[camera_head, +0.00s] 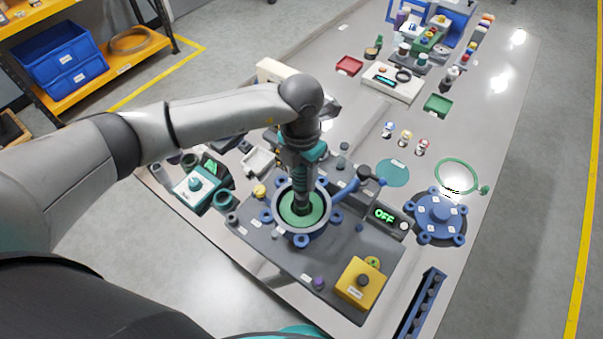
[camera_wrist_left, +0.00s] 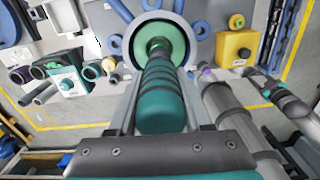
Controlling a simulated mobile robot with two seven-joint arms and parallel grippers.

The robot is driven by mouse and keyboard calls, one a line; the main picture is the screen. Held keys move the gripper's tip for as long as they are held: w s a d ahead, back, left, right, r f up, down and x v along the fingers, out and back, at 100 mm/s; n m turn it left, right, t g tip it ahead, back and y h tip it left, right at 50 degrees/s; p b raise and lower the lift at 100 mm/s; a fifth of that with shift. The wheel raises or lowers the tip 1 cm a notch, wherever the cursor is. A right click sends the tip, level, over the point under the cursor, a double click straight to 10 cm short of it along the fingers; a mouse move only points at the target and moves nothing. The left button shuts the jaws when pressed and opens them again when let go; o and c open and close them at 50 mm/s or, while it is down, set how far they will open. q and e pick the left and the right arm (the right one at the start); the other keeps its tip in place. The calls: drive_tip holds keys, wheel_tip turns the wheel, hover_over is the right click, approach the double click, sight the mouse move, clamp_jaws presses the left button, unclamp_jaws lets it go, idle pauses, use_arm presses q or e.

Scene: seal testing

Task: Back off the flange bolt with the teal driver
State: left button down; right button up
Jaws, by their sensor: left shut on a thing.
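The teal driver (camera_wrist_left: 165,100) is in my left gripper (camera_head: 300,160), which is shut on its handle. In the left wrist view the gripper (camera_wrist_left: 162,95) has one finger on each side of it. In the head view the driver (camera_head: 301,186) stands nearly upright, its lower end over the green disc (camera_head: 313,212) inside the round flange housing (camera_head: 276,220). Blue lugs surround the housing, which also shows in the left wrist view (camera_wrist_left: 192,42). The bolt is hidden or cannot be made out, so contact with the driver cannot be told. My right gripper is not seen.
A yellow button box (camera_head: 360,284) stands at the front right of the grey base plate (camera_head: 265,243). A display reading OFF (camera_head: 385,215), a blue lugged cover (camera_head: 440,214) and a green ring (camera_head: 457,175) lie to the right. A teal-topped device (camera_head: 197,184) stands left.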

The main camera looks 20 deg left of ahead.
use_arm(q)
drive_tip(key=shift+s, duration=0.1)
drive_tip(key=shift+r+p, duration=1.95)
drive_tip(key=shift+r, duration=0.65)
drive_tip(key=shift+f, duration=0.1)
